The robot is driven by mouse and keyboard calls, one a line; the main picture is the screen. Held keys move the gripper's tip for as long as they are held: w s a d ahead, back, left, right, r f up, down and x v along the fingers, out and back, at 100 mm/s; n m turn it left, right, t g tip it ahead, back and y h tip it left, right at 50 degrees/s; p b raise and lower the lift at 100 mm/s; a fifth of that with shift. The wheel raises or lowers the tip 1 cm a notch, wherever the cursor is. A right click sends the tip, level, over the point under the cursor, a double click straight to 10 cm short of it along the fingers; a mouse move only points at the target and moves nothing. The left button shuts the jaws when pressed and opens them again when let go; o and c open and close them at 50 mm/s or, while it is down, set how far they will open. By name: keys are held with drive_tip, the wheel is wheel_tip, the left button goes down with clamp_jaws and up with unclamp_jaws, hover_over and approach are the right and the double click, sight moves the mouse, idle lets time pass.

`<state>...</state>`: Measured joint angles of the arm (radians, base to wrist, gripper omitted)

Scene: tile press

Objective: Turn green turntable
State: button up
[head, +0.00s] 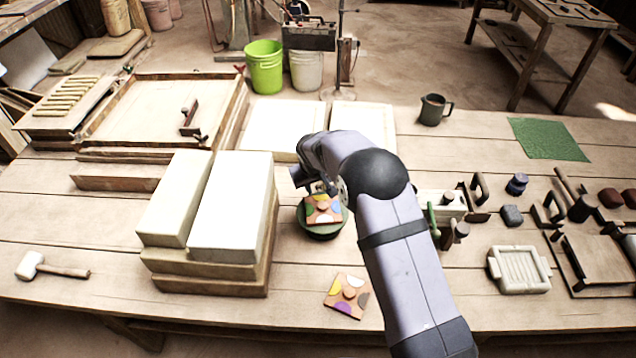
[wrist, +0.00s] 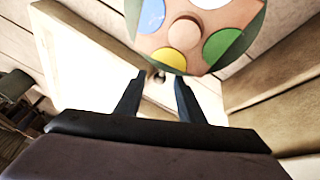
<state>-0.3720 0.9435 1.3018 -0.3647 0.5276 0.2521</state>
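The green turntable (head: 322,232) stands on the table in the middle of the head view, beside the stacked white blocks. A square orange tile (head: 323,209) with coloured round patches and a raised knob lies on top of it. In the wrist view the tile (wrist: 184,34) fills the top, showing blue, green and yellow patches, with a bit of green rim (wrist: 249,38) at its right. My gripper (wrist: 158,74) is open, its two dark fingers apart with nothing between them, near the tile's yellow edge. In the head view my wrist hides part of the space behind the turntable.
White blocks (head: 232,205) on boards stand close left of the turntable. A second patterned tile (head: 347,294) lies in front. A mallet (head: 50,267) lies at far left. Tools and a white tray (head: 519,269) crowd the right. A green mat (head: 548,139) lies at back right.

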drive_tip(key=shift+f, duration=0.15)
clamp_jaws()
drive_tip(key=shift+w+f, duration=0.1)
drive_tip(key=shift+f, duration=0.05)
drive_tip(key=shift+d+f+m+b, duration=0.15)
drive_tip(key=shift+d+m+b, duration=0.25)
drive_tip(key=shift+b, duration=0.8)
drive_tip(key=shift+d+r+m+h+b, duration=0.2)
drive_tip(key=shift+d+m+h+b, duration=0.15)
drive_tip(key=shift+m+b, duration=0.2)
drive_tip(key=shift+r, duration=0.1)
